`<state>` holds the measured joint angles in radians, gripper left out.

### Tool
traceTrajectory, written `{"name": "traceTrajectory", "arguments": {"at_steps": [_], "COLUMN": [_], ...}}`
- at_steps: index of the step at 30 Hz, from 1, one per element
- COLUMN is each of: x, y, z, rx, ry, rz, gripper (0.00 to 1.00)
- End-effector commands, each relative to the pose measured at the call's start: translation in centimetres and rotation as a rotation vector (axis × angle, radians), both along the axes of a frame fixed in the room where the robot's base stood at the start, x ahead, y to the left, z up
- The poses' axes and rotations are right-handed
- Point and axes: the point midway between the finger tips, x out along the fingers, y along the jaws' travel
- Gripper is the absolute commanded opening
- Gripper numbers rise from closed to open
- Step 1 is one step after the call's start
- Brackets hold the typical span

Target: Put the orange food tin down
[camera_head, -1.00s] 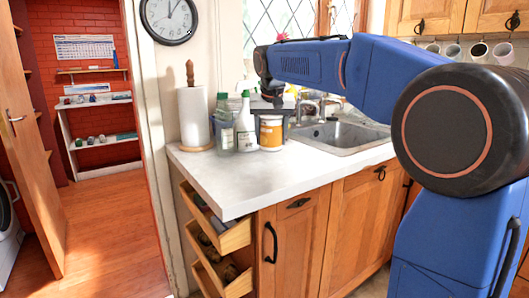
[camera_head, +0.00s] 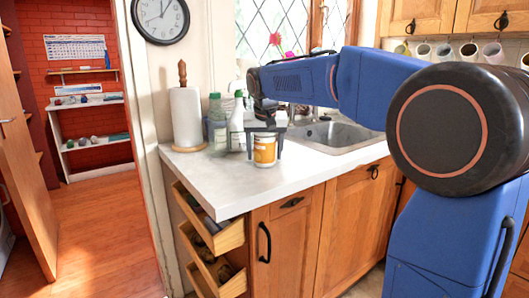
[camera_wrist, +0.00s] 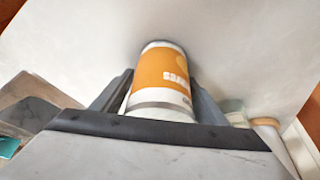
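The orange food tin (camera_head: 265,151), white with an orange band, is upright over the countertop in front of the bottles. It fills the middle of the wrist view (camera_wrist: 160,77), its far end close to the counter surface. I cannot tell whether its base touches the counter. My gripper (camera_head: 265,148) reaches down around the tin, one finger on each side. In the wrist view my gripper's fingers (camera_wrist: 161,80) lie against or very near the tin's sides, and it looks shut on the tin.
The white countertop (camera_head: 215,178) is clear in front and to the left of the tin. A green-capped bottle (camera_head: 218,130), a spray bottle (camera_head: 237,128) and a paper towel roll (camera_head: 187,118) stand behind. The sink (camera_head: 340,135) is right. Open drawers (camera_head: 220,235) stick out below.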

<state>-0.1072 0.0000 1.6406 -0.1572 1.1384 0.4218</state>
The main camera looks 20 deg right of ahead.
Motion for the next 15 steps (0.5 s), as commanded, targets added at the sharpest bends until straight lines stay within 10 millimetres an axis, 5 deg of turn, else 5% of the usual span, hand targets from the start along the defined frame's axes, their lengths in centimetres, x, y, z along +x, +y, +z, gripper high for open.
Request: {"name": "traceTrajectory", "arguments": {"at_steps": [15], "x": [-0.4], "y": [0.1], "z": [1.4], "rx": [0.000], "ry": [-0.002], "rz": [0.000], "gripper": [0.75]}}
